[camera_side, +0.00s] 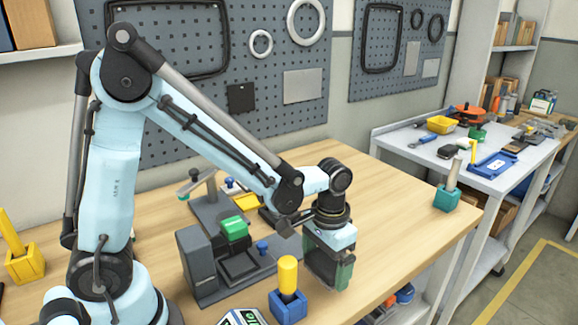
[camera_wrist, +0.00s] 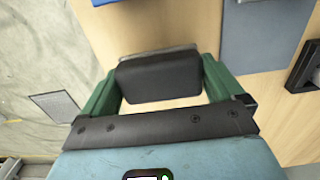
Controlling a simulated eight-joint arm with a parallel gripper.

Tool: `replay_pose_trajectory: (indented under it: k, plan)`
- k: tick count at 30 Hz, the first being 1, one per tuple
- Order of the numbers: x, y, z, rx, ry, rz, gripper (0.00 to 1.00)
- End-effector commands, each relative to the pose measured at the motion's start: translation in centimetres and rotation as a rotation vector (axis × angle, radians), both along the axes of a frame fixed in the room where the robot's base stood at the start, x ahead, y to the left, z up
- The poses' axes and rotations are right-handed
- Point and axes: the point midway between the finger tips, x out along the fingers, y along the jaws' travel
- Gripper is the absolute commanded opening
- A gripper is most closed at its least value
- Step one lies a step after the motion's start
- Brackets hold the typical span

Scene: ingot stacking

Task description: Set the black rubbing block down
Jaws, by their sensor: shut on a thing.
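My gripper (camera_side: 330,262) points down over the right part of the wooden bench (camera_side: 425,225), near its front edge. Its green fingers (camera_wrist: 160,68) are shut on the black rubbing block (camera_wrist: 158,80), one at each side of it in the wrist view. In the side view the block (camera_side: 319,266) shows as a dark slab between the fingers, partly hidden by them. It hangs low over the bench. I cannot tell whether its underside touches the wood.
A grey fixture with a green block (camera_side: 234,229) stands left of my gripper. A blue holder with a yellow handle (camera_side: 288,275) is close in front-left. A teal holder (camera_side: 447,197) stands at the bench's right end. Bare wood lies between it and my gripper.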

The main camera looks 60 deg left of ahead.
Motion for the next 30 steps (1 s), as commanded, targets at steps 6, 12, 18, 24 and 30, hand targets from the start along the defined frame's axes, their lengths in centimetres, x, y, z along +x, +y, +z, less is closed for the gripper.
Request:
replay_pose_trajectory:
  k: [6,12,18,24,30]
  plan:
    - [0.0,0.0,-2.6,0.000,0.000,0.000,0.63]
    - [0.0,0.0,-2.9,0.000,0.000,0.000,0.63]
    - [0.0,0.0,-3.1,0.000,0.000,0.000,0.63]
    - [0.0,0.0,-3.2,0.000,0.000,0.000,1.00]
    - [0.0,0.0,-3.0,0.000,0.000,0.000,1.00]
